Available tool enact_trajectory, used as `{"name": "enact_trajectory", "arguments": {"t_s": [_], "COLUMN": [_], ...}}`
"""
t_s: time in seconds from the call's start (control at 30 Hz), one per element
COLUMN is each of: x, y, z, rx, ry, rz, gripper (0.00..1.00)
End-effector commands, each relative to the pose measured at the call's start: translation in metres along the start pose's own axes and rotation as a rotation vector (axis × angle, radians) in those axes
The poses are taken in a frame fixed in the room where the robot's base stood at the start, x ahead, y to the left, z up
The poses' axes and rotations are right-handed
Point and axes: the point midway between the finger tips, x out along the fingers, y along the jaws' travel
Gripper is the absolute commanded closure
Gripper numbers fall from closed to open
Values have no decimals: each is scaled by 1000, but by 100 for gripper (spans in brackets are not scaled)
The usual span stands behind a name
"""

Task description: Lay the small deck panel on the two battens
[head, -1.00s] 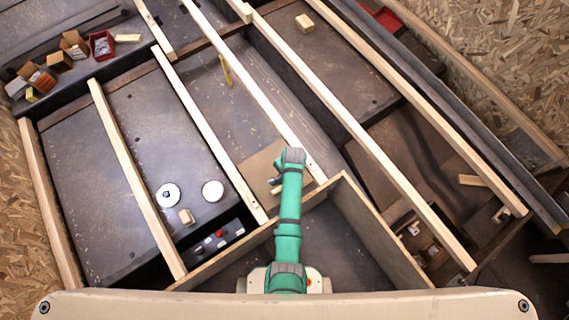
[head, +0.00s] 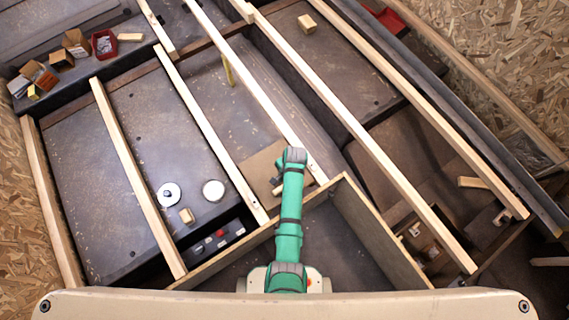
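A flat tan board, which looks like the small deck panel (head: 259,166), shows in the head view beside my wrist. It spans the gap between two long pale battens, the left batten (head: 205,125) and the right batten (head: 255,85). I cannot tell whether it rests on them, hangs above or lies lower down. My green arm reaches up from the bottom centre, and my gripper (head: 277,186) is at the panel's lower right part. The wrist hides much of the gripper and the panel's lower right side. The fingers are too small to read.
More battens run diagonally on both sides. A wooden-walled bay (head: 385,235) surrounds my arm. Small boxes (head: 75,42) and a red tray (head: 104,43) stand at upper left. A white disc (head: 213,190) and a wood block (head: 187,215) lie at left.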

Motion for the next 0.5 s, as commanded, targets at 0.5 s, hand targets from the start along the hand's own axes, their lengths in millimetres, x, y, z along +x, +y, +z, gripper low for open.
{"name": "enact_trajectory", "arguments": {"t_s": [0.5], "x": [-76], "y": [-1], "z": [-2], "rx": [2], "ry": [4], "rz": [-6], "gripper": [61]}}
